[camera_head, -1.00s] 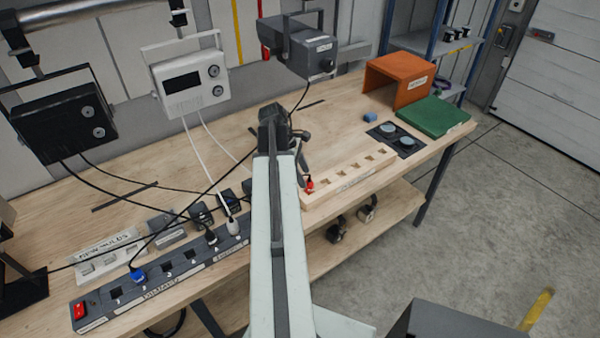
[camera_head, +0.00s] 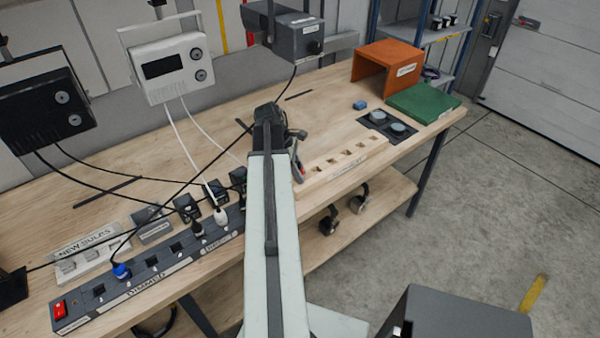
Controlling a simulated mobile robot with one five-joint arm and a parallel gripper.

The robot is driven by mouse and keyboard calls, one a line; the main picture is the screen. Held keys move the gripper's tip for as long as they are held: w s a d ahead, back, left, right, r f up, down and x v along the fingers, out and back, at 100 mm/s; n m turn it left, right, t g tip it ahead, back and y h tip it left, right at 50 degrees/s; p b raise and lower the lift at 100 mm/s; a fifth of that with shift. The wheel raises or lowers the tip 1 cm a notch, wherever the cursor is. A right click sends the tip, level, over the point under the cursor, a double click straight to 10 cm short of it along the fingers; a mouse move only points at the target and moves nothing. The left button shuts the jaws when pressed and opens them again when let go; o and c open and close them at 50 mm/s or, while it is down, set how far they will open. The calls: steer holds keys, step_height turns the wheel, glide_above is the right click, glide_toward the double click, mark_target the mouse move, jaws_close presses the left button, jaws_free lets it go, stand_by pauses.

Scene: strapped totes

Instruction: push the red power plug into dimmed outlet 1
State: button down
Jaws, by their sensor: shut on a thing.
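The red power plug (camera_head: 300,178) shows as a small patch of red beside my arm, at the left end of the wooden holder block. My gripper (camera_head: 298,169) is shut on it; my arm hides much of the grip, and I cannot tell whether the plug is clear of the block. The dark power strip labelled DIMMED (camera_head: 150,279) lies along the front left of the bench. It has a red switch at its left end, a blue plug (camera_head: 121,271) and several empty sockets. The outlet numbers are too small to read.
A white plug (camera_head: 220,216) and dark plugs sit in the strip's right part. Cords cross the bench behind it. The wooden holder block (camera_head: 345,165) has several empty holes. An orange box (camera_head: 385,68) and green board (camera_head: 425,102) stand at the far right.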

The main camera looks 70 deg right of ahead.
steer(key=shift+r+p, duration=2.6)
steer(key=shift+f, duration=0.1)
